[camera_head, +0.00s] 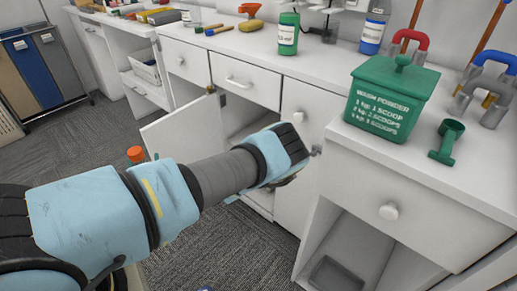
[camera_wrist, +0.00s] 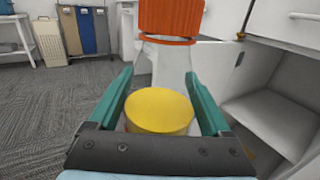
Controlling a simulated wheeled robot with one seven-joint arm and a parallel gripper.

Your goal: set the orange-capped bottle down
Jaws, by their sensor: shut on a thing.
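The orange-capped bottle (camera_wrist: 168,52) is between the two teal fingers of my gripper (camera_wrist: 161,78), which is shut on it. Its orange cap is at the top of the wrist view, above a clear upper body, with a yellow round surface low between the fingers. In the head view only the orange cap (camera_head: 136,154) shows, beyond my arm, in front of the open cabinet door. The bottle looks upright. Its base and what is under it are hidden, so I cannot tell whether it touches anything. My gripper is mostly hidden behind my arm there.
A white cabinet door (camera_head: 184,132) stands open just beyond the cap. The counter (camera_head: 322,65) holds a green-labelled bottle (camera_head: 288,34), a blue-based bottle (camera_head: 372,36), a green wash powder box (camera_head: 388,98) and a scoop (camera_head: 447,141). Bins (camera_head: 42,68) stand far left. Carpet (camera_head: 85,128) lies clear between.

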